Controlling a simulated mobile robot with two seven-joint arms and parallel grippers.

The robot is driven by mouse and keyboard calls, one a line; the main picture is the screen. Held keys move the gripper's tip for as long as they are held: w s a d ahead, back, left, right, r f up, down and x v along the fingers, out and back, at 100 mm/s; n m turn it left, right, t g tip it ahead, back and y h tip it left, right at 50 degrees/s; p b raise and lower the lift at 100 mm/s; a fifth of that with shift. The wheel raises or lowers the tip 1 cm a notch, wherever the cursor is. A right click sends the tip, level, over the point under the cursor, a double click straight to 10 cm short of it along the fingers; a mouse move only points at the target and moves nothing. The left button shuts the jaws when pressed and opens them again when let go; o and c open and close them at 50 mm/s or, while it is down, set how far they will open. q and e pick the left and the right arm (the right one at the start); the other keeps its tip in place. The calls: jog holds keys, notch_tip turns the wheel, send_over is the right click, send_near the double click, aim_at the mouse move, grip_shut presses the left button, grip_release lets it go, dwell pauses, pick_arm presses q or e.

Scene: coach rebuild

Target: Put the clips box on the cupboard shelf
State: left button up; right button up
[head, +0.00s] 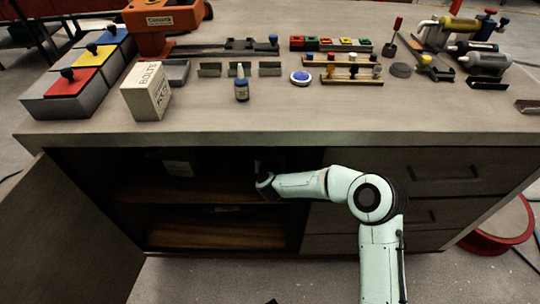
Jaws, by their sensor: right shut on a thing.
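The open cupboard (148,232) is under the workbench, with a brown upper shelf (185,192) and a lower board (200,234). My right gripper (261,170) is inside the upper compartment, toward its right side, above the shelf. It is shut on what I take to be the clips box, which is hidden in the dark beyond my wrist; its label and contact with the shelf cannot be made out. My left gripper is not in view.
A pale-faced item (178,168) shows at the left in the upper compartment. The cupboard door (50,235) stands open at the left. Drawers (440,172) flank the opening at the right. A bolts box (146,92) and a small bottle (241,84) stand on the bench (300,115).

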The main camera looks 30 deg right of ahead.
jog(key=shift+f, duration=0.9)
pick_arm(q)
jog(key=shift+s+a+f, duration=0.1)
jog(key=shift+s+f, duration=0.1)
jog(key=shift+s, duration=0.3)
pick_arm(e)
jog(key=o, duration=1.3)
jog(key=shift+f, duration=0.1)
jog(key=shift+r, duration=0.2)
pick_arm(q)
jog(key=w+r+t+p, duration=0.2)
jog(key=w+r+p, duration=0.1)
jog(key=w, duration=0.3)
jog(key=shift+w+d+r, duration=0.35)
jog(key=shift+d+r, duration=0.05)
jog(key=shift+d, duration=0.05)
pick_arm(e)
jog(key=v, duration=1.2)
